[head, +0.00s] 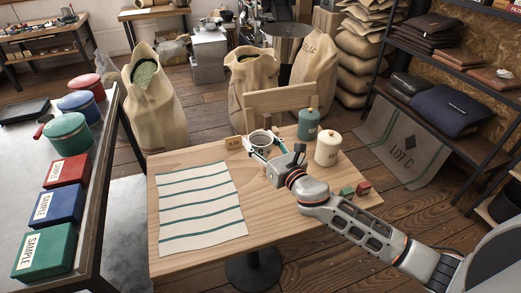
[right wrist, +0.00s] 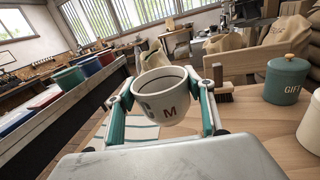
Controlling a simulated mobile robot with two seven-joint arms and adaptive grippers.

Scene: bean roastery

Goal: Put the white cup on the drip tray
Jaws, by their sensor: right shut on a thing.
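The white cup (head: 262,141) is at the back of the wooden table, with a dark inside and dark letters on its side. It also shows in the right wrist view (right wrist: 160,99), where it is slightly tilted. My right gripper (head: 261,148) is shut on the cup, with one green-and-grey finger on each side of it. I cannot tell whether the cup touches the table. A flat dark slab (head: 24,110) lies at the far end of the left counter; it may be the drip tray, but I cannot be sure. My left gripper is not in view.
A striped cloth (head: 201,205) covers the table's left part. A green canister (head: 308,125), a cream canister (head: 327,150) and small blocks (head: 363,188) stand to the right. Tins and sample boxes (head: 56,205) line the left counter (head: 92,210).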

